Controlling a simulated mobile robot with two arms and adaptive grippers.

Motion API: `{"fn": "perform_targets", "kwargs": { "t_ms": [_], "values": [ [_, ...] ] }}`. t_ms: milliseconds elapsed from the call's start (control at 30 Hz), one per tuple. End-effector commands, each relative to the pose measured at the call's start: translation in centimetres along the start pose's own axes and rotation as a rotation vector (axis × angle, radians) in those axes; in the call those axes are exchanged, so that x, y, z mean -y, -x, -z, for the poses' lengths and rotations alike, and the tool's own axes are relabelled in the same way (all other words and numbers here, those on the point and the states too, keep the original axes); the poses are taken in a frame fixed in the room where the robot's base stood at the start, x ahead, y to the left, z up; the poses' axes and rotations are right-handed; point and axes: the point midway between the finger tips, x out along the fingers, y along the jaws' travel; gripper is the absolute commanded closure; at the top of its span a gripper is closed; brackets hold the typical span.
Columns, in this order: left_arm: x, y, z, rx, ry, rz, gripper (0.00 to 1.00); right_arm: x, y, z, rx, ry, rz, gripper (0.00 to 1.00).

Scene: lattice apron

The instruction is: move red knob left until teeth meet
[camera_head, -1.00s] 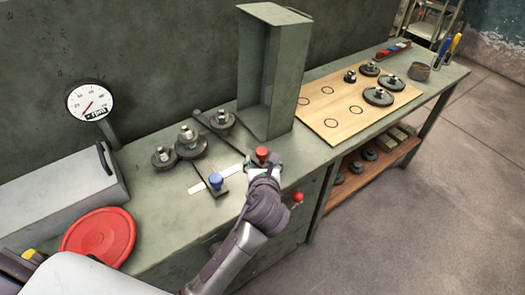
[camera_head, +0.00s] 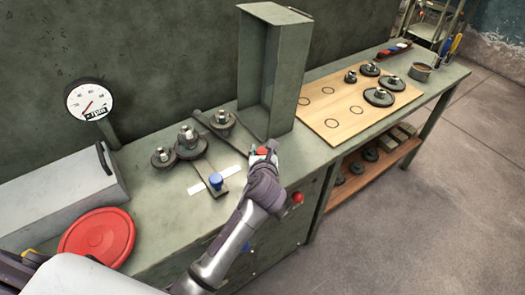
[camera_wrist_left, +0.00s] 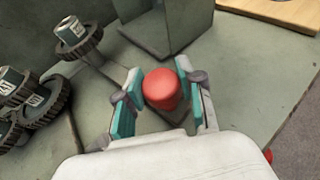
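The red knob (camera_head: 262,151) stands upright at the front end of a dark lever on the green bench. It also shows in the wrist view (camera_wrist_left: 160,88). My left gripper (camera_wrist_left: 160,72) is around it, one finger on each side; the fingers look open, with narrow gaps at the knob. In the head view my left gripper (camera_head: 265,157) partly hides the knob. The right toothed gear (camera_head: 222,121) stands apart from the middle gear (camera_head: 189,144), with a visible gap. The left gear (camera_head: 163,157) sits close beside the middle one. My right gripper is not in view.
A tall green housing (camera_head: 262,75) rises behind. A gauge (camera_head: 89,101), grey box (camera_head: 60,190) and red disc (camera_head: 97,235) are at left; a wooden board (camera_head: 345,120) is at right.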

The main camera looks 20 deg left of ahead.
Motion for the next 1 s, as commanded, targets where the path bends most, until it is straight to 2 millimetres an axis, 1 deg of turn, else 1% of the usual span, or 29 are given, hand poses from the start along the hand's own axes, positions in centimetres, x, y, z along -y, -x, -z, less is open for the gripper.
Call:
{"fn": "perform_targets", "kwargs": {
  "t_ms": [33, 133, 167, 333, 433, 567, 600, 800, 900, 1000],
  "values": [
    [0.0, 0.0, 0.0, 0.000, 0.000, 0.000, 0.82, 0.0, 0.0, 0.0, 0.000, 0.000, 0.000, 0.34],
    [0.0, 0.0, 0.0, 0.000, 0.000, 0.000, 0.98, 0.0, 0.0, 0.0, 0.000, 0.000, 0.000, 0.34],
    [0.0, 0.0, 0.0, 0.000, 0.000, 0.000, 1.00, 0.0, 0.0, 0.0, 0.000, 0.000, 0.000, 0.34],
    [0.0, 0.0, 0.0, 0.000, 0.000, 0.000, 1.00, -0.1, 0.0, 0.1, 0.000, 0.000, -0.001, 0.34],
    [-0.3, 0.3, -0.1, 0.000, -0.005, 0.007, 1.00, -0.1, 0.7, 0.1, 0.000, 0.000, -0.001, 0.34],
    [-1.4, 1.1, -0.2, 0.002, -0.026, 0.037, 1.00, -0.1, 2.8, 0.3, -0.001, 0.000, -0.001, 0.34],
    [-1.8, 1.4, -0.2, 0.003, -0.032, 0.051, 1.00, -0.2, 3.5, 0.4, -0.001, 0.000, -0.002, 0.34],
    [-4.2, 3.2, 0.6, 0.001, -0.069, 0.135, 1.00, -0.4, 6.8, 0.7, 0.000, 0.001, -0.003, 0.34],
    [-5.2, 3.8, 1.1, 0.002, -0.083, 0.172, 1.00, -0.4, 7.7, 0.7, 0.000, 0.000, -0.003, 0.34],
    [-5.7, 4.1, 1.4, 0.000, -0.087, 0.197, 1.00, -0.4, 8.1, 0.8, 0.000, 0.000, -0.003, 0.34]
  ]
}}
